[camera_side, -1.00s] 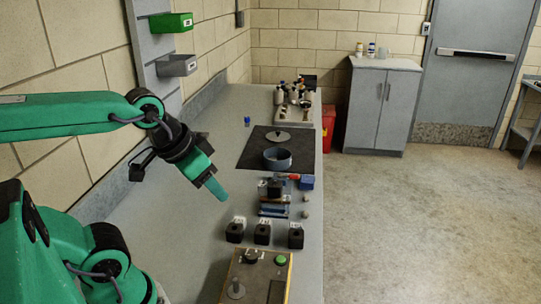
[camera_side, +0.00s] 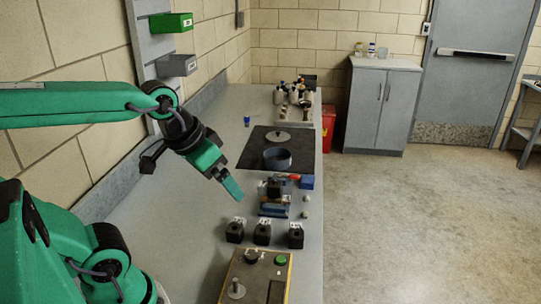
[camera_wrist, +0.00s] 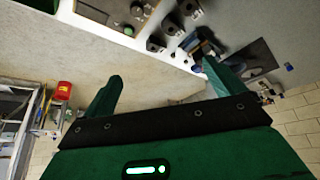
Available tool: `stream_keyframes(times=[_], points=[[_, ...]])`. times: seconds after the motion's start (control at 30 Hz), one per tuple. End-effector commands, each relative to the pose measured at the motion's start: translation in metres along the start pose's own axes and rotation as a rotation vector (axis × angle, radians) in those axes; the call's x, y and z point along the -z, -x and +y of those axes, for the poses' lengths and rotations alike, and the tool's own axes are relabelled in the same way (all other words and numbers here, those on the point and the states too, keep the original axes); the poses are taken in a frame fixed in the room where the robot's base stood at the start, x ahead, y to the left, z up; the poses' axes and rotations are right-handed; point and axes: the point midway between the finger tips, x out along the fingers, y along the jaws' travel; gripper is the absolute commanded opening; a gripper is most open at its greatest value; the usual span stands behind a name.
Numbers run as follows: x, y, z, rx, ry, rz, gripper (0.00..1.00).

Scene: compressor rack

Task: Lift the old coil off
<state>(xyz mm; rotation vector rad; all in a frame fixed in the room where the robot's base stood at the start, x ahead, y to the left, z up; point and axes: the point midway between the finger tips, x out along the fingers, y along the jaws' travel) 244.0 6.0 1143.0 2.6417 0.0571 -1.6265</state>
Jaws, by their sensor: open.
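A small assembly (camera_side: 274,207) with a blue and brown body stands on the bench, with a dark block (camera_side: 273,188) on top that looks like the fitted coil. Three loose black coils (camera_side: 262,233) with white tops stand in a row in front of it. In the side view my gripper (camera_side: 234,190) is in the air to the left of the assembly, pointing down and right. In the wrist view my gripper (camera_wrist: 161,70) has its two green fingers spread, with nothing between them. The assembly is partly hidden there behind the right finger.
A control box (camera_side: 256,275) with a green button stands at the near end. A dark mat (camera_side: 248,155) with a blue round dish (camera_side: 277,158) lies beyond the assembly. Small bottles stand on a tray (camera_side: 295,120) farther back. The bench's left side is clear.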

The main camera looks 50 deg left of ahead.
Motion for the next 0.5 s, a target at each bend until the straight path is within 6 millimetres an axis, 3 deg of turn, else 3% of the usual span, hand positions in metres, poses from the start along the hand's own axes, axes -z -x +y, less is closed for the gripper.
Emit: stream_keyframes(times=[0.5], points=[[0.077,-0.047,-0.032,0.051,0.221,-0.102,0.95]])
